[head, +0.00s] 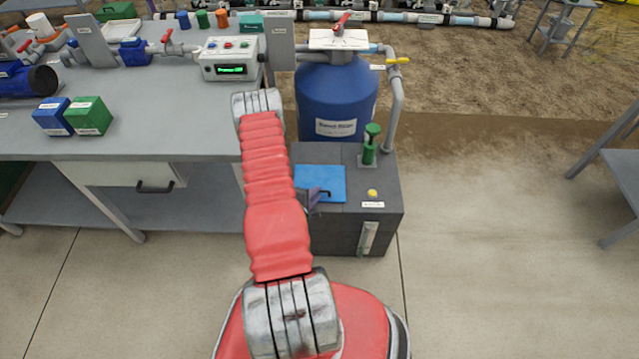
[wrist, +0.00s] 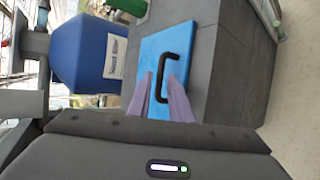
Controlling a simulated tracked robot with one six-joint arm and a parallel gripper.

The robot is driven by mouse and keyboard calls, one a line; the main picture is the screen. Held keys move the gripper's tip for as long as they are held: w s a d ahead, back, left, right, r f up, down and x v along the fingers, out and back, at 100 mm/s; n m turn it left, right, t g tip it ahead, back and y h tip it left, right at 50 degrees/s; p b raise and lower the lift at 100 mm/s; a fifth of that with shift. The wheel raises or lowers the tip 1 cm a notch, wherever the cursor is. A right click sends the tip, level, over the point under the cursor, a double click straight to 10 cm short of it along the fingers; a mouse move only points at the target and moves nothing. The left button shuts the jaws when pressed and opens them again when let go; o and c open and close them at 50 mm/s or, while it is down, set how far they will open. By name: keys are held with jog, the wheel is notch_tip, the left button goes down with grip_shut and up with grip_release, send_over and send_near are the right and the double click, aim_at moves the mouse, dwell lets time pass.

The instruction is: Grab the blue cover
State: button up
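The blue cover (head: 322,176) is a flat square panel lying on top of the dark grey box (head: 375,205). It also shows in the wrist view (wrist: 178,42), with a black bar handle (wrist: 162,75) on its face. I cannot tell whether either finger touches the handle.
A green hand pump (head: 371,147) and a yellow button (head: 373,193) sit on the box right of the cover. The blue tank (head: 336,100) stands behind. A grey workbench (head: 170,130) is close on the left.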

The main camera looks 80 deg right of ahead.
jog(key=shift+x, duration=0.95)
jog(key=shift+c, duration=0.3)
jog(key=shift+a, duration=0.1)
grip_shut()
